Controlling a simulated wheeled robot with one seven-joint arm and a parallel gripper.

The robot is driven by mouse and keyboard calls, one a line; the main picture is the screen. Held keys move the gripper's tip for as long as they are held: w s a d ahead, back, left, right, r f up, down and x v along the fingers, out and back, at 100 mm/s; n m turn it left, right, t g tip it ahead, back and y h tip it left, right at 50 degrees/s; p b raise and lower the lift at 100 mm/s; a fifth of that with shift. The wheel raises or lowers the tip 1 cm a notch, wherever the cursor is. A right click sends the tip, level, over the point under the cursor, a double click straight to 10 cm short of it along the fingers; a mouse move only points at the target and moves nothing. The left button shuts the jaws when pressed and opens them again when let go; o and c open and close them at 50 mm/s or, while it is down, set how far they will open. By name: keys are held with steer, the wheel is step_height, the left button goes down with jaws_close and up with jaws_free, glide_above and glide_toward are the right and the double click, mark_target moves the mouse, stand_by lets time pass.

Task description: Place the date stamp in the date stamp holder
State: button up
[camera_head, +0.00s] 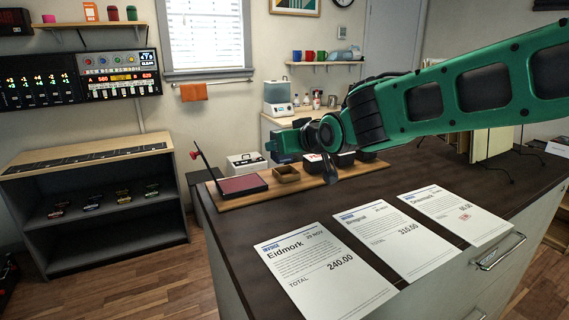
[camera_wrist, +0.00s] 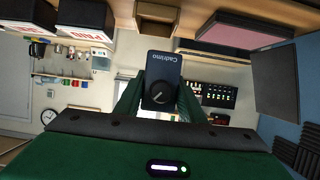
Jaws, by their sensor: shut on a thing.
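My gripper (camera_head: 277,149) is over the back left of the counter. In the wrist view its green fingers are shut on a dark date stamp (camera_wrist: 162,80), with a round dial and the name "Cadrimo". I cannot make the stamp out clearly in the head view. A small wooden holder (camera_head: 287,174) with an open top stands on a wooden board (camera_head: 236,200), just below my gripper in the picture. It also shows at the top edge of the wrist view (camera_wrist: 156,12). The stamp appears apart from it.
An open ink pad (camera_head: 241,185) with a raised lid lies left of the holder. Dark stamp blocks (camera_head: 345,159) stand to its right, partly behind my arm. Three invoices (camera_head: 325,270) cover the counter's front. A shelf unit (camera_head: 90,200) stands at left.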

mark_target(287, 161)
steer(key=shift+w+d+f, duration=0.7)
steer(key=shift+w+f, duration=0.05)
steer(key=shift+w, duration=0.1)
steer(key=shift+s+f, duration=0.2)
steer(key=shift+f, duration=1.9)
jaws_close()
steer(key=o, duration=1.1)
jaws_free()
steer(key=shift+f, duration=0.1)
steer(key=shift+r, duration=0.25)
